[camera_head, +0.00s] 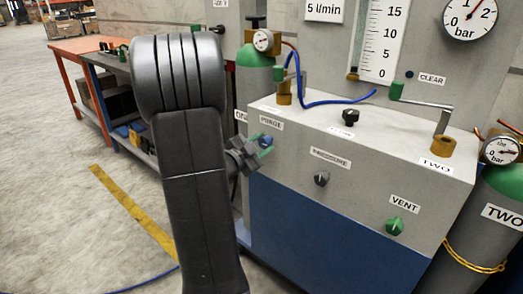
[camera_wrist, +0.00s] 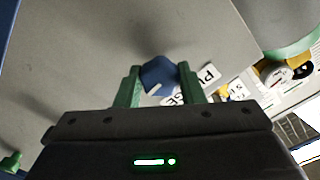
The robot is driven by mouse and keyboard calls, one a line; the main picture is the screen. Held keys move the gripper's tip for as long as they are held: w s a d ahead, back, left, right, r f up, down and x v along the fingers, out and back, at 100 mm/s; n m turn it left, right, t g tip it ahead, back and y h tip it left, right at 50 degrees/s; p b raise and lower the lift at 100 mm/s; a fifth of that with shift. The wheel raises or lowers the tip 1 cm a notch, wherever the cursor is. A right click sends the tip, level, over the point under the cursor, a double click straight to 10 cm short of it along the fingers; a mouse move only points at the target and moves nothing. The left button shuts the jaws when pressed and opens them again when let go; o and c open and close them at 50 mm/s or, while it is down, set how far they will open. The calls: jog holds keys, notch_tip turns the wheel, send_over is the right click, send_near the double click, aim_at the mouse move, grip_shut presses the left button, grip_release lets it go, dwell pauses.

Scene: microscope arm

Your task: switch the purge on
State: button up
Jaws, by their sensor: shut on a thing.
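The blue purge knob (camera_head: 267,140) is on the upper left of the grey panel front, just below the PURGE label (camera_head: 271,123). My gripper (camera_head: 261,146) is at the knob, with its green fingers shut on it. In the wrist view the blue knob (camera_wrist: 158,76) sits between the two green fingertips, one on each side. A pale mark shows on the knob's face. The PURGE label (camera_wrist: 209,73) is partly covered by a finger there.
A black pressure knob (camera_head: 321,179) and a green vent knob (camera_head: 395,226) are on the same panel, to the right. Gas cylinder TWO (camera_head: 490,235) is at the right. A workbench (camera_head: 115,62) stands behind my arm.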

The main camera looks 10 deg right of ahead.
jog(key=shift+m+b, duration=0.3)
jog(key=shift+m, duration=0.2)
jog(key=o, duration=1)
jog(key=shift+s+a, duration=0.1)
jog(key=p+v, duration=0.2)
jog(key=v, duration=1.1)
jog(key=shift+s+a, duration=0.2)
jog(key=b+x, duration=0.2)
jog(key=x, duration=1)
jog(key=shift+w+d, duration=0.15)
jog(key=shift+d, duration=0.05)
jog(key=shift+w+d, duration=0.45)
jog(key=shift+d, duration=0.05)
